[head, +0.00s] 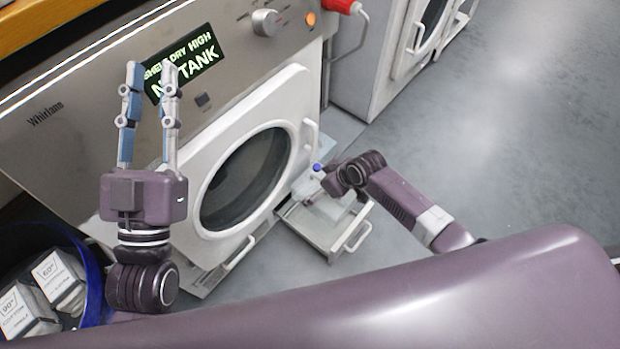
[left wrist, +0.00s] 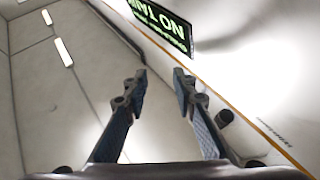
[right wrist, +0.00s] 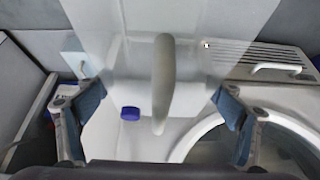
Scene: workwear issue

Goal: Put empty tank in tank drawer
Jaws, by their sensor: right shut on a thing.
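The translucent empty tank (right wrist: 200,60), with a pale grip and a blue cap (right wrist: 130,113), is between the fingers of my right gripper (right wrist: 158,98), which is shut on it. In the head view the tank's blue cap (head: 317,168) shows beside my right wrist, low at the dryer's right front. The tank drawer (head: 313,228) is pulled out below it, and the tank overlaps the drawer in the picture. I cannot tell whether they touch. My left gripper (head: 150,75) is open and empty, raised before the dryer's panel; its spread fingers show in the left wrist view (left wrist: 160,85).
The dryer's round door (head: 245,178) is shut. Its display (head: 185,65) shows "NO TANK". A blue bin (head: 92,272) with labelled boxes stands at lower left. Another machine (head: 385,60) stands at upper right. The grey floor (head: 510,150) at right is clear.

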